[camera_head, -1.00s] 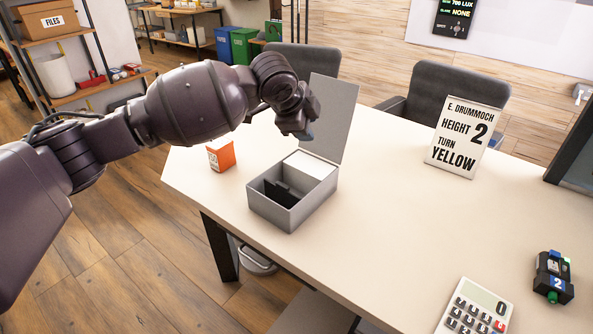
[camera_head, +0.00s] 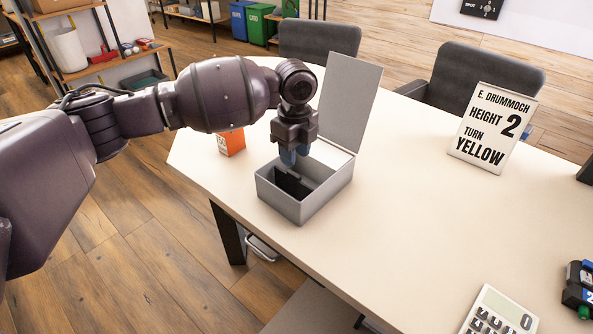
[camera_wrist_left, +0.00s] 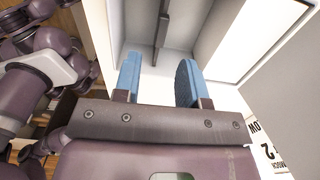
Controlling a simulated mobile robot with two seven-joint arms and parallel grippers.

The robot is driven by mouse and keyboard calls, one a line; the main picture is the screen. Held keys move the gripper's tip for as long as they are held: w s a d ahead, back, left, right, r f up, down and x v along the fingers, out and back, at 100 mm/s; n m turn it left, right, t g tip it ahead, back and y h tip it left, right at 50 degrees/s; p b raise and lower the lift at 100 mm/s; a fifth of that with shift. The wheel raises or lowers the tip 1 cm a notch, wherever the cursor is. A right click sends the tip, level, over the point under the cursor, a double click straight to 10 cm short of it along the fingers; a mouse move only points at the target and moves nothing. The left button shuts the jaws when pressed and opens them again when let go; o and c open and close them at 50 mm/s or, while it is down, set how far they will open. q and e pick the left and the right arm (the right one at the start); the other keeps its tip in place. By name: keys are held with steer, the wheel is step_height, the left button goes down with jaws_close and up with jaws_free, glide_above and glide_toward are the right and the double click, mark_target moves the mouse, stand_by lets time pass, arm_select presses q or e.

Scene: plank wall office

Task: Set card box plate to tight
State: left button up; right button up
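The grey card box (camera_head: 305,211) stands on the table near its left edge, with its lid (camera_head: 349,100) raised at the back right. A black plate (camera_head: 291,184) stands inside the box, in its left part. My left gripper (camera_head: 295,158) points down at the box opening, its blue fingertips close to the plate. In the left wrist view the two fingers (camera_wrist_left: 159,80) are apart with nothing between them. The dark plate (camera_wrist_left: 163,28) shows ahead of them, seen edge-on against the pale box interior. The gripper hides part of the box inside. My right gripper is not in view.
An orange-and-white box (camera_head: 231,143) stands behind the card box to the left. A sign (camera_head: 493,128) reads "E. Drummoch, height 2, turn yellow". A calculator (camera_head: 497,312) and a dark device (camera_head: 580,287) lie at the right. The table's middle is clear.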

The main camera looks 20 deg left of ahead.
mark_target(295, 174)
arm_select(q)
step_height(295, 174, down, 6)
steer(key=shift+r+b, duration=0.1)
steer(key=shift+b, duration=0.45)
jaws_close()
